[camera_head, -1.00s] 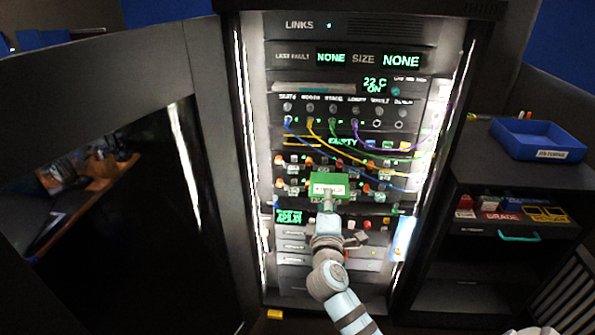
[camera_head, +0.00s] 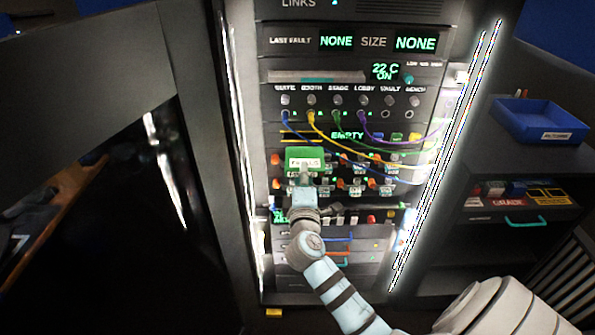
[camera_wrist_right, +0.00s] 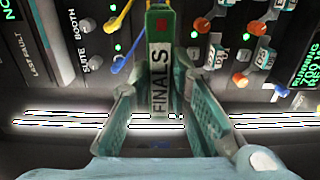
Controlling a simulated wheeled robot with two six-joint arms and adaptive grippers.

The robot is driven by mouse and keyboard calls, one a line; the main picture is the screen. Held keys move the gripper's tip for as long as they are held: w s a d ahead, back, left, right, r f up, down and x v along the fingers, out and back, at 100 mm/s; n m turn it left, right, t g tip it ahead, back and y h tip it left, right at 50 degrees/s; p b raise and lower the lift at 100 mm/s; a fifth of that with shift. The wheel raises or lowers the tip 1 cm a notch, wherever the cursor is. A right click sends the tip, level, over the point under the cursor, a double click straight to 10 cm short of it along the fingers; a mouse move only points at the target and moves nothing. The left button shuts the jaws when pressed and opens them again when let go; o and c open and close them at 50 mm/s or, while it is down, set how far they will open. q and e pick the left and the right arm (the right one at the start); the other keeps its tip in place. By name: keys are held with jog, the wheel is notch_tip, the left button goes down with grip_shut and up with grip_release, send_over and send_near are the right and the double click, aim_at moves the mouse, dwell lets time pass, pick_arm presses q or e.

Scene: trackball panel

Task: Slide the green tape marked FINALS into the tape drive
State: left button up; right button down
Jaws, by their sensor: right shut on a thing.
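The green tape (camera_head: 304,154), with a white label reading FINALS, is in front of the rack in the head view. My right gripper (camera_head: 304,184) is shut on its near end. In the right wrist view the tape (camera_wrist_right: 160,60) stands between the two fingers of the gripper (camera_wrist_right: 160,100), label facing the camera. The tape drive (camera_head: 346,135) shows a green EMPTY display, with a yellow-edged strip at its left. The tape is just below and in front of that left part and partly covers it. I cannot tell whether they touch. My left gripper is out of view.
Blue, yellow, green and purple cables (camera_head: 400,150) hang across the rack near the drive. Orange-knobbed switches (camera_head: 356,158) sit below it. A blue tray (camera_head: 540,125) and a shelf of coloured tapes (camera_head: 510,200) stand at the right. A dark door panel (camera_head: 100,200) is at the left.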

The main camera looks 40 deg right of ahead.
aim_at(302, 159)
jog(key=x, duration=0.4)
jog(key=shift+w+a+b, duration=0.2)
jog(key=shift+a+b, duration=0.15)
jog(key=shift+w+d+r, duration=0.15)
jog(key=shift+w+d, duration=0.15)
jog(key=shift+d, duration=0.15)
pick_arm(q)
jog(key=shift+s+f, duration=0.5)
pick_arm(e)
jog(key=shift+w, duration=0.1)
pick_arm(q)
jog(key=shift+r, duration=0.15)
pick_arm(e)
jog(key=shift+r, duration=0.1)
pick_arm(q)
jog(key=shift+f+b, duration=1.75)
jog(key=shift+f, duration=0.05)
pick_arm(e)
jog(key=shift+x, duration=3.7)
